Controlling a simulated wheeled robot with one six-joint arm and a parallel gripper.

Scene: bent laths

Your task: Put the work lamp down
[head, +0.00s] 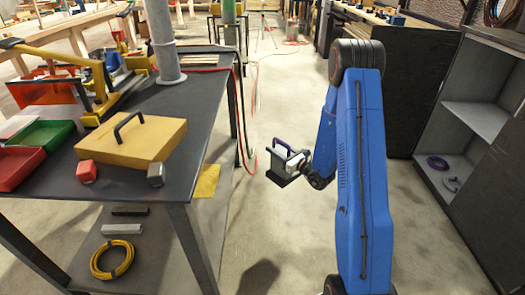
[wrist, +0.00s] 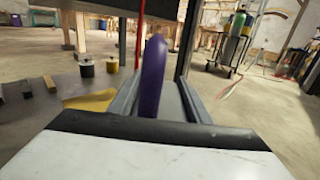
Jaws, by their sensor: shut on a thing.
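The work lamp (head: 278,166) is a dark grey box with a purple handle, held in the air over the concrete floor to the right of the workbench. My gripper (head: 290,163) is shut on it, on the side nearer my arm. In the wrist view the purple handle (wrist: 152,80) stands up between the two grey fingers of my gripper (wrist: 157,100). Most of the lamp's body is hidden there behind the white and black part in the foreground.
The grey workbench (head: 205,95) at left holds a yellow case (head: 130,140), red and green bins and two red-and-grey blocks. Its lower shelf holds a yellow coil (head: 112,260). Open shelving (head: 475,120) stands at right. The floor between is mostly clear, with a red hose farther back.

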